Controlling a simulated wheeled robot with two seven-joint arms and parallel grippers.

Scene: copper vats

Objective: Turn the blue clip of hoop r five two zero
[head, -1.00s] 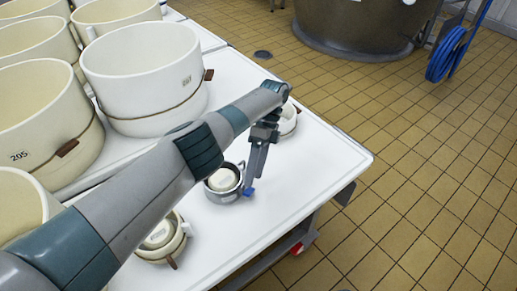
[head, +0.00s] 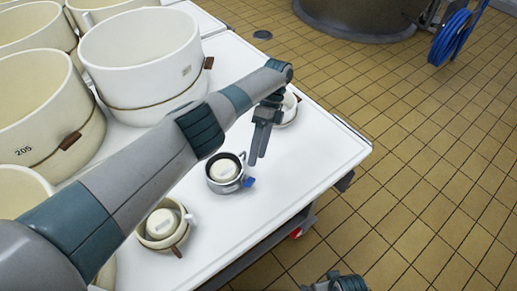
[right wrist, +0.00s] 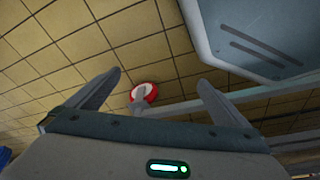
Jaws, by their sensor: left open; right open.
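A small grey metal hoop (head: 226,184) with a dark inside sits on the white table, around a cream round piece (head: 224,171). Its blue clip (head: 249,183) sticks out on the right side. A label on the hoop is too small to read. My left gripper (head: 258,161) points down with its fingers slightly apart, above and just behind the blue clip, not touching it. My right gripper (right wrist: 158,82) is open and empty in the right wrist view, with floor tiles beyond its fingers.
Another small hooped piece (head: 163,226) with a brown clip stands front left, and one (head: 286,108) stands behind my left gripper. Large cream vats (head: 140,65) fill the table's left. The table's right front is clear. A red and white caster (right wrist: 144,93) shows below.

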